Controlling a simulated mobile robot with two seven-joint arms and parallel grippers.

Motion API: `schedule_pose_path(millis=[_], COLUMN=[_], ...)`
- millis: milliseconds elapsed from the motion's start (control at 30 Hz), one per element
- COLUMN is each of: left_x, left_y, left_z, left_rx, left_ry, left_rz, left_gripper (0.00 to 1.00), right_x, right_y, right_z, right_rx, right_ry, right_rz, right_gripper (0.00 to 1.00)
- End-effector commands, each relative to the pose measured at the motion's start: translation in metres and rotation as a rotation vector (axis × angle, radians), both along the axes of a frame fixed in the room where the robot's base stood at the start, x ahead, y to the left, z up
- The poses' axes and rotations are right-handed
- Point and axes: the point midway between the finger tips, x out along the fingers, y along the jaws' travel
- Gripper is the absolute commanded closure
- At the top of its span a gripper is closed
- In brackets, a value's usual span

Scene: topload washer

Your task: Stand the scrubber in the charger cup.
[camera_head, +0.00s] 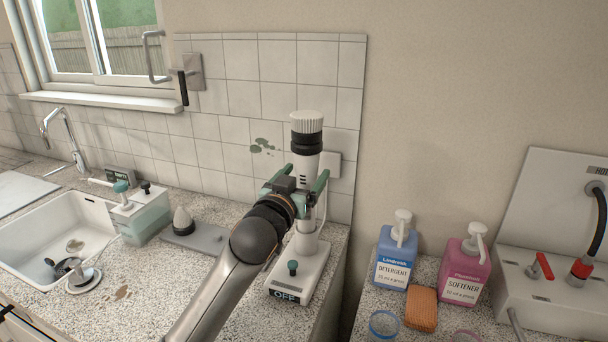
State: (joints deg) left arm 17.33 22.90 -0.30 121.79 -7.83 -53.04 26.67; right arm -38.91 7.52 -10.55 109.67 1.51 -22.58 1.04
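The scrubber (306,148) is upright, with a ribbed white head, a black collar and a pale body. My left gripper (304,176) comes in from the front, its green fingers on both sides of the body, and looks shut on it. Below the gripper a white upright part (307,243) rises from the charger base (298,282), which has a green-topped knob and an OFF label. The scrubber lines up above this part. My gripper and wrist hide the join, so I cannot tell how deep it sits. My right gripper is not in view.
Left on the speckled counter are a grey tray (208,243) with a cone, a soap-like tank (147,219) and the sink (40,240). Right, past a gap, stand the detergent (392,266), softener (464,272) and an orange sponge (421,309). The tiled wall is close behind.

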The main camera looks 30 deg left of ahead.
Motion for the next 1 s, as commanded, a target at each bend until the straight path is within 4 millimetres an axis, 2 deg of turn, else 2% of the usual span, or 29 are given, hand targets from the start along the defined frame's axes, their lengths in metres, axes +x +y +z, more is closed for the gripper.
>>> schedule_pose_path(millis=[267,433,567,900,1000], left_x=[0.0,-0.011,-0.031,-0.101,-0.101], left_y=[0.0,-0.003,-0.008,-0.024,-0.024], left_z=[-0.004,-0.003,-0.003,-0.001,0.005], left_rx=[-0.002,-0.002,-0.002,-0.002,-0.007], left_ry=[0.01,0.006,0.005,0.003,0.007], left_rz=[0.0,-0.001,-0.001,0.0,0.002], left_gripper=[0.11,0.11,0.11,0.11,0.11], right_x=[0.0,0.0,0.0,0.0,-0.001], right_y=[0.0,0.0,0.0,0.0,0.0], right_z=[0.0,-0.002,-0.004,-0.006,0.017], right_rx=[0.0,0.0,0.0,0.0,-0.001], right_ry=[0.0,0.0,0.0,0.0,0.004], right_rz=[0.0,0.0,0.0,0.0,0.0], right_gripper=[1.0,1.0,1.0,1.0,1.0])
